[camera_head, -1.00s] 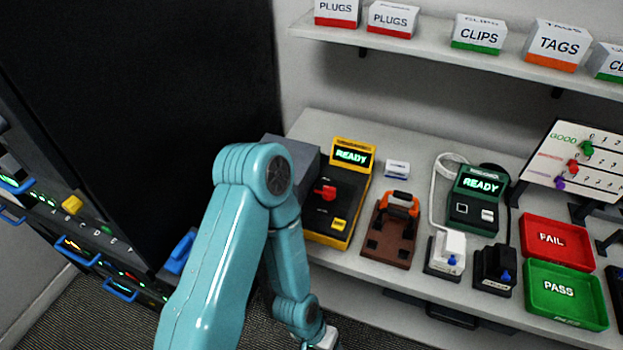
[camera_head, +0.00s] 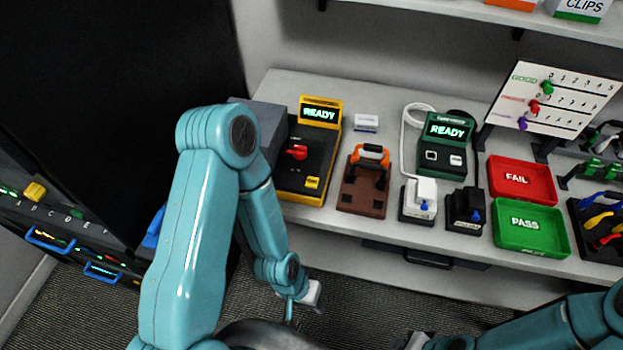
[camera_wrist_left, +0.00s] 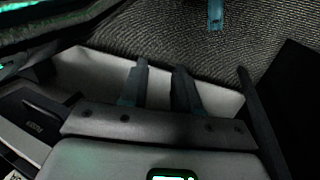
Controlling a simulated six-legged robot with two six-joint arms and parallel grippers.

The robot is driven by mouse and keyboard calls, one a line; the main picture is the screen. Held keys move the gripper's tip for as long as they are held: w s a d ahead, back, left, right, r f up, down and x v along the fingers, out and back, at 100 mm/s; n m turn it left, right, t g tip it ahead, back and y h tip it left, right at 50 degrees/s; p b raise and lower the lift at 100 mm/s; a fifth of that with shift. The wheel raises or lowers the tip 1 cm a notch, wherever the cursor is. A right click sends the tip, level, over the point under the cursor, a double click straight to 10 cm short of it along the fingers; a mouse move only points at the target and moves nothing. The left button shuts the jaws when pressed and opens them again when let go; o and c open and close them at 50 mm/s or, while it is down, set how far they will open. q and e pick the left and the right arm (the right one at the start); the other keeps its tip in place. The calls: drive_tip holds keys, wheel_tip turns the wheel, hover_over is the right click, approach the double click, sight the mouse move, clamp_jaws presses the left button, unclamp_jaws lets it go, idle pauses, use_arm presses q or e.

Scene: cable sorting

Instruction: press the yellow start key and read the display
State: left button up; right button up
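The yellow-framed tester (camera_head: 309,155) stands on the bench left of centre in the head view. Its yellow-edged display (camera_head: 320,112) reads READY in green. The yellow start key (camera_head: 312,182) is on its dark front face, near a red knob (camera_head: 296,152). My left gripper (camera_head: 300,301) hangs in front of the bench, below and apart from the tester. In the left wrist view its two dark fingers (camera_wrist_left: 162,88) stand apart with nothing between them. Only a pale part of my right gripper (camera_head: 414,341) shows at the bottom edge, its fingers hidden.
A green tester (camera_head: 445,145) also reads READY. A brown fixture with an orange clamp (camera_head: 362,199) stands beside the yellow tester. Red FAIL (camera_head: 523,195) and green PASS (camera_head: 531,247) trays are at the right. My left arm passes left of the tester, close to the dark cabinet (camera_head: 110,90).

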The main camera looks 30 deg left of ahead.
use_arm(q)
clamp_jaws()
idle(1.4)
